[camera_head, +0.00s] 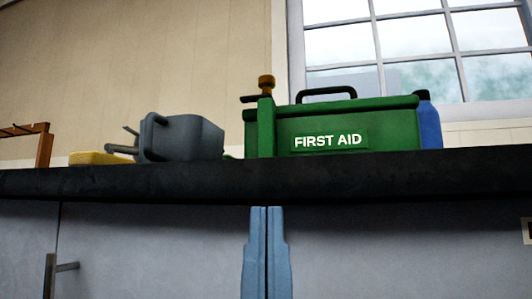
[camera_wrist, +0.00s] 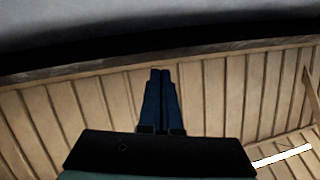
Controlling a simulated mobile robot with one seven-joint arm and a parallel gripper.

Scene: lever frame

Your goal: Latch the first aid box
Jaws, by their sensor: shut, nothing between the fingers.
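The green first aid box (camera_head: 390,128) stands on the dark counter, with a "FIRST AID" label on its front and a black handle on its lid. A green upright post (camera_head: 265,128) stands at its left end. A brown-orange knob (camera_head: 266,82) and a short dark lever (camera_head: 254,98) sit at the post's top, the lever pointing left. My gripper (camera_head: 267,209) is below the counter edge, under the post and apart from the box. Its blue fingers are together and empty. They also show in the wrist view (camera_wrist: 160,72), where the box is not visible.
The counter's front edge (camera_head: 400,172) lies between my gripper and the box. A blue container (camera_head: 429,122) is at the box's right. A grey bin (camera_head: 185,138), a yellow block (camera_head: 95,158) and a wooden rack (camera_head: 43,145) stand to the left. A cabinet handle (camera_head: 50,275) is lower left.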

